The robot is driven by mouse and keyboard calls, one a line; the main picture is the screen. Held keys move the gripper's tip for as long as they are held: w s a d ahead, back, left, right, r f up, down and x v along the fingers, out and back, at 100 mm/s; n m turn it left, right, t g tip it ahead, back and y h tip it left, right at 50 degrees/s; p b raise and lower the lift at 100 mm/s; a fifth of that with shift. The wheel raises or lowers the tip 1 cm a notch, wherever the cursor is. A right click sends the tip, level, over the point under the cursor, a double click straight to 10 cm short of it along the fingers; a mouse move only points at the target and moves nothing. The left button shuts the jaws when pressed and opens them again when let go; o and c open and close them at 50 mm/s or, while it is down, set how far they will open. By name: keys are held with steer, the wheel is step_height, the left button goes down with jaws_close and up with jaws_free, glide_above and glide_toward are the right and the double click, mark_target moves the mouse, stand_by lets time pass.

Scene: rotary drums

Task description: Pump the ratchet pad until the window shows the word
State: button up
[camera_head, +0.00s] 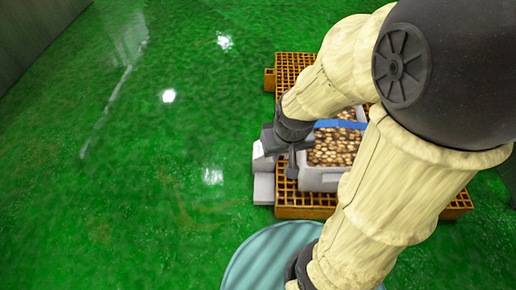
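My gripper (284,146), dark grey, is at the left side of an orange grid stand, beside a light grey stepped block (263,178). The block sits at the stand's left edge and may be the ratchet pad, but I cannot be sure. A dark finger of my gripper points down close to the block. I cannot tell whether it touches it or whether the fingers are open. A pale grey housing (318,181) right of my gripper holds a brown, mottled drum-like surface (334,146) with a blue band (340,124). My arm hides its right part. I see no readable word.
The orange grid stand (298,212) lies under the housing, and my arm covers much of its right side. A pale teal round surface (270,258) is at the bottom. The glossy green floor (130,180) is clear on the left. A dark wall (30,35) stands at upper left.

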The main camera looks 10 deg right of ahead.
jaws_close()
stand_by(1.3)
